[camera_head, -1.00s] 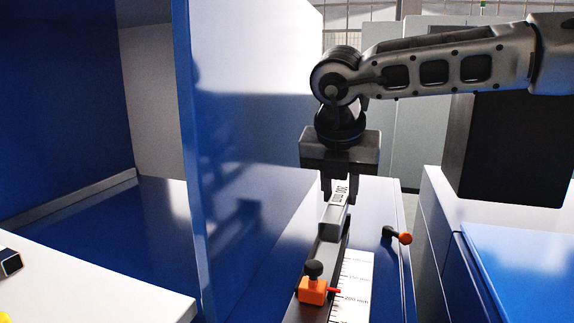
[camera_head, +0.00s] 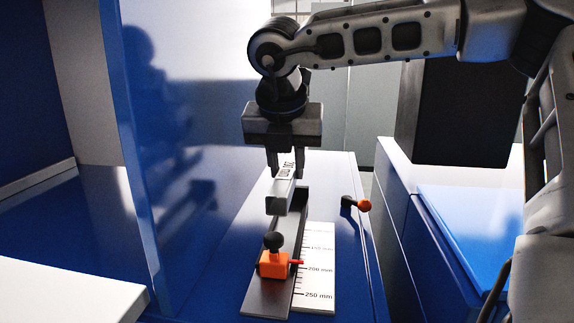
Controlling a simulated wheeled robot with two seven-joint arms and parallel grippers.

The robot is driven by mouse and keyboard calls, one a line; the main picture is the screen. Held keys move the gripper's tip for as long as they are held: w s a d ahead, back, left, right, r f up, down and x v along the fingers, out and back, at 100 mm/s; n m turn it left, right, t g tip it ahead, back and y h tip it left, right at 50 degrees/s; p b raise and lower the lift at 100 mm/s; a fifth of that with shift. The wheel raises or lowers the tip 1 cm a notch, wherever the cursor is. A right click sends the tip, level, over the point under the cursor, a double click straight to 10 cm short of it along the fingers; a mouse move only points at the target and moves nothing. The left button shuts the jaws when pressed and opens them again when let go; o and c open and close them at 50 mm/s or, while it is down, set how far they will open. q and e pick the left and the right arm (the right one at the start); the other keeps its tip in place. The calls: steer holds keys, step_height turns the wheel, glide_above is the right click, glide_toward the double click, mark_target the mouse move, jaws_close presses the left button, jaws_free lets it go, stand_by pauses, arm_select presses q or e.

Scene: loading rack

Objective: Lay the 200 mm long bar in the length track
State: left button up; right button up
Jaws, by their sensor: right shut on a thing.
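My right gripper (camera_head: 286,172) points down and is shut on a pale grey bar (camera_head: 280,200) that has dark printing on its top. The bar is over the far part of the length track (camera_head: 262,298), a dark channel running away from me, and lines up roughly with it. I cannot tell whether the bar touches the track floor. An orange slider with a black knob (camera_head: 273,262) sits on the near part of the track. A white scale (camera_head: 315,275) marked in millimetres lies along the track's right side. My left gripper is not in view.
A tall blue panel (camera_head: 190,130) stands close to the left of the track. A blue-topped cabinet (camera_head: 465,225) is further right. A white surface (camera_head: 75,290) fills the lower left.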

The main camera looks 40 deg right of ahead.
steer(key=shift+f+b, duration=0.65)
steer(key=shift+f, duration=0.15)
step_height(320, 180, down, 2)
steer(key=shift+f+b, duration=0.1)
steer(key=shift+b, duration=1.15)
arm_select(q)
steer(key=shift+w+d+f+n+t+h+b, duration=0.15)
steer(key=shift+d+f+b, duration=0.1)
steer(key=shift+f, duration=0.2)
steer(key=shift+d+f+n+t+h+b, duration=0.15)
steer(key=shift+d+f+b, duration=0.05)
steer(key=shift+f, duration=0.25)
arm_select(e)
steer(key=shift+f, duration=0.35)
arm_select(q)
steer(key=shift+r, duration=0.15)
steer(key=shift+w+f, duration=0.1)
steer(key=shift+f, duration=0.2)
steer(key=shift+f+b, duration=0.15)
steer(key=shift+b, duration=0.2)
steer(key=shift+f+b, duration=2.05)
steer(key=shift+b, duration=0.05)
arm_select(e)
steer(key=shift+f, duration=1.85)
